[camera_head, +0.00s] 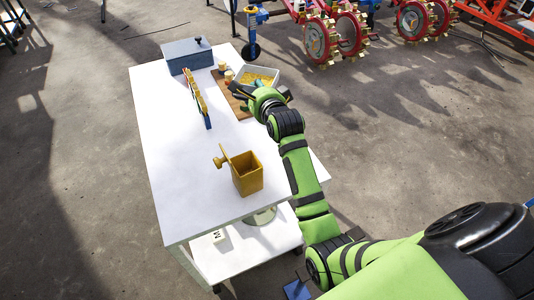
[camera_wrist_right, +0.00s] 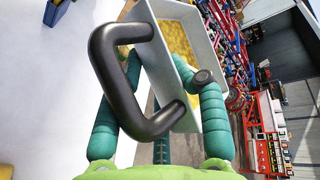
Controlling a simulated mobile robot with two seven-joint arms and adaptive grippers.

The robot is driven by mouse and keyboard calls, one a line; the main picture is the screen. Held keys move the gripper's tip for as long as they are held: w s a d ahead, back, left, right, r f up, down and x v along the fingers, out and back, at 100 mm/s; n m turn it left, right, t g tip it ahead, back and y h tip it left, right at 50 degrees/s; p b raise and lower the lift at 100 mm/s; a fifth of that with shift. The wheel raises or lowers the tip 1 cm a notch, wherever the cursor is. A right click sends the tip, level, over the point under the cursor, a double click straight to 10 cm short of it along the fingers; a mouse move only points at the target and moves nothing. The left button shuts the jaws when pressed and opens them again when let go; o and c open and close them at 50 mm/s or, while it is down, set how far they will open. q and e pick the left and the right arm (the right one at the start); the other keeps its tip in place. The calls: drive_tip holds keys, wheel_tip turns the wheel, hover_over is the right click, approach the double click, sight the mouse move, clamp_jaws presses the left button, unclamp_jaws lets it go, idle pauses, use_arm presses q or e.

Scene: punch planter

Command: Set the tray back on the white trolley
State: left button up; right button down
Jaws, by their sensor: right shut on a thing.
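The tray is a pale, open box of yellow grain. In the head view its rim (camera_head: 262,68) shows at the far right edge of the white trolley (camera_head: 165,150); I cannot tell whether it rests there or hangs just above. In the right wrist view its pale wall (camera_wrist_right: 152,50) and thick black handle (camera_wrist_right: 97,75) are close and tilted in the picture. My right gripper (camera_head: 268,91) is at the tray's near side, its teal fingers (camera_wrist_right: 160,85) shut on the tray by its handle. My arm hides part of the tray's near side. My left gripper is not in view.
A grey-blue box (camera_head: 185,57), a wooden board (camera_head: 238,106) with small pieces and an upright yellow-and-blue piece (camera_head: 196,97) stand left of the tray. A yellow container (camera_head: 247,180) stands near the front. The trolley's left side is clear. Red machinery (camera_head: 335,38) stands beyond.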

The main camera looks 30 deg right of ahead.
sight(252, 75)
drive_tip(key=shift+m+h, duration=0.3)
drive_tip(key=w, duration=0.1)
drive_tip(key=w+d+r, duration=0.1)
drive_tip(key=w+d, duration=0.1)
drive_tip(key=shift+w+r+b, duration=0.25)
drive_tip(key=shift+r+b, duration=0.05)
drive_tip(key=shift+r, duration=0.1)
drive_tip(key=shift+f, duration=0.1)
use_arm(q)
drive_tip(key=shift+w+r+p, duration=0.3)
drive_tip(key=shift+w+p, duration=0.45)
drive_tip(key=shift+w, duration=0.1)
use_arm(e)
drive_tip(key=s+a+f, duration=0.3)
drive_tip(key=s+f, duration=0.7)
drive_tip(key=s, duration=0.1)
drive_tip(key=shift+f, duration=0.3)
drive_tip(key=shift+f, duration=0.1)
drive_tip(key=shift+f+b, duration=0.3)
drive_tip(key=shift+f, duration=0.25)
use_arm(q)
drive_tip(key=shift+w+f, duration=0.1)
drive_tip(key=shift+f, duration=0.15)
use_arm(e)
drive_tip(key=c, duration=0.8)
unclamp_jaws()
